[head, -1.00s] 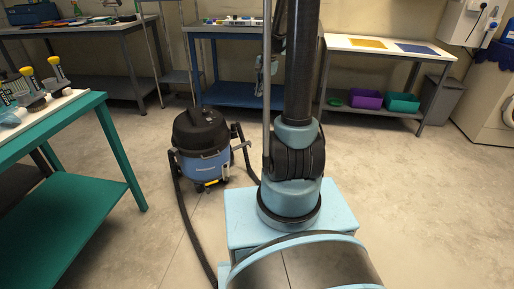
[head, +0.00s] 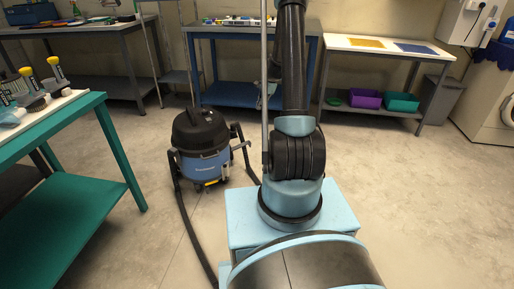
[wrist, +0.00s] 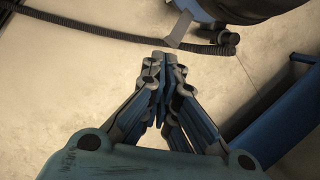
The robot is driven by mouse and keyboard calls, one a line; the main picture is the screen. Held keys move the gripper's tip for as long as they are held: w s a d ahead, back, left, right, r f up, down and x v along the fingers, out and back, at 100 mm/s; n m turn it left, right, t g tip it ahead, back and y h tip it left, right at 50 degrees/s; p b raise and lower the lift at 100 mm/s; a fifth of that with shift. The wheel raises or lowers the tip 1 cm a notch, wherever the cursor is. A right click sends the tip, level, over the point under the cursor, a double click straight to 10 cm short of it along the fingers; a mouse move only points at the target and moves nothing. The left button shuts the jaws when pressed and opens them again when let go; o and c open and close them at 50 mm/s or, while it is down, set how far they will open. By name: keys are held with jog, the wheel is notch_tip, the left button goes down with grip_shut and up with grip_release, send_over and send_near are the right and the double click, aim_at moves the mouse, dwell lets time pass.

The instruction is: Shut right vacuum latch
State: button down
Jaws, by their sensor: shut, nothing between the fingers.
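The vacuum (head: 203,150) has a black domed lid and a blue drum and stands upright on the floor left of my arm. A grey lever-like part, which looks like the latch on the picture's right side (head: 241,146), sticks out from the drum. In the wrist view, part of the vacuum (wrist: 245,8) shows at the top edge, with a grey flap-like part (wrist: 180,30) below it. My gripper (wrist: 158,58) is shut and empty, its tips pointing toward that flap but apart from it. In the head view my gripper is mostly hidden behind my arm.
A black hose (head: 184,215) runs along the floor from the vacuum. A green bench (head: 75,210) with brushes stands at left. A blue workbench (head: 238,95) is behind the vacuum. A white-topped table (head: 385,48) stands at back right. The floor at right is clear.

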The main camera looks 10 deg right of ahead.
jog(key=w+d+f+m, duration=0.1)
jog(key=w+f+m, duration=0.1)
jog(key=f, duration=1.1)
jog(key=w+d+f+m+y, duration=0.1)
jog(key=w+d+f+m, duration=0.1)
jog(key=f, duration=1.1)
jog(key=shift+w+d+f+m, duration=0.15)
jog(key=shift+w+d+m, duration=0.1)
jog(key=shift+w+m, duration=0.6)
jog(key=shift+w, duration=0.15)
jog(key=s+x, duration=0.1)
jog(key=x, duration=0.9)
jog(key=shift+w+a+r, duration=0.3)
jog(key=shift+a+r, duration=0.25)
jog(key=shift+r, duration=0.35)
jog(key=shift+w+a+r, duration=0.3)
jog(key=shift+a+r, duration=0.25)
jog(key=shift+r, duration=0.35)
